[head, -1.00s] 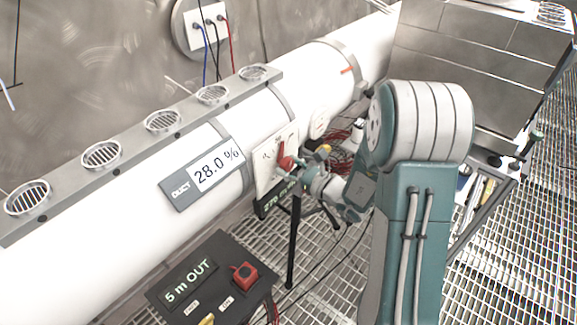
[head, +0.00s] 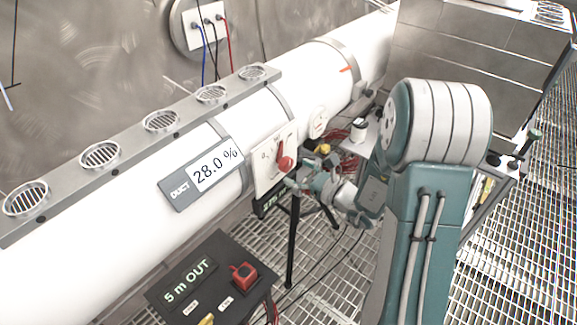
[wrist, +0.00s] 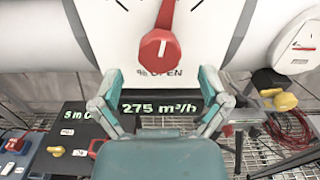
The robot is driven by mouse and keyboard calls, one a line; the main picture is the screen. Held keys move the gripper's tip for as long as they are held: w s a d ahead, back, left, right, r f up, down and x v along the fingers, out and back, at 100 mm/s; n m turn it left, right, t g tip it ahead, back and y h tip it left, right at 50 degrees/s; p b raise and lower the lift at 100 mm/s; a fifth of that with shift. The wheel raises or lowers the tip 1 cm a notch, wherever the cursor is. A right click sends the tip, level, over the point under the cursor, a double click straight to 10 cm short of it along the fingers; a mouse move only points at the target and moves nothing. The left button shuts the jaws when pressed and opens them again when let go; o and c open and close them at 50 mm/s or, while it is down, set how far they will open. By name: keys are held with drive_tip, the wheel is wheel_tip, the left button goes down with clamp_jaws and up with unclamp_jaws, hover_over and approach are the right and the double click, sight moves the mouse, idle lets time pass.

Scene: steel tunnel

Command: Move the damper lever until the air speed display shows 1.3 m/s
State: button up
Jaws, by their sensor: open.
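The damper lever (head: 286,162) is red with a round knob, on a white plate marked "% OPEN" on the duct's side. My gripper (head: 297,183) is open just in front of and below the knob. In the wrist view its fingers (wrist: 161,76) are spread either side of the space below the knob, apart from it. A dark display (wrist: 160,106) below the plate reads 275 m³/h. The duct display (head: 214,170) reads 28.0 %. I see no reading in m/s.
A black box (head: 212,279) reading "5 m OUT", with a red knob, stands at the front. A round white gauge (head: 318,122) sits right of the lever plate. Black tripod legs (head: 293,245) and cables stand below. Grating floor is open at front right.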

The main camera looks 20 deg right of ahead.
drive_tip(key=v, duration=0.8)
drive_tip(key=shift+s+d, duration=0.25)
drive_tip(key=shift+a, duration=0.1)
drive_tip(key=s+a+r+n+g, duration=0.5)
drive_tip(key=s+a+n+g, duration=0.7)
drive_tip(key=n, duration=0.4)
drive_tip(key=s+d+r+n+t+h, duration=0.3)
drive_tip(key=r+n+h, duration=0.4)
drive_tip(key=n+h, duration=0.3)
drive_tip(key=s+d+n, duration=0.1)
drive_tip(key=s+n, duration=0.1)
drive_tip(key=shift+s+d+r+h, duration=0.3)
drive_tip(key=shift+d+r, duration=0.1)
idle(1.5)
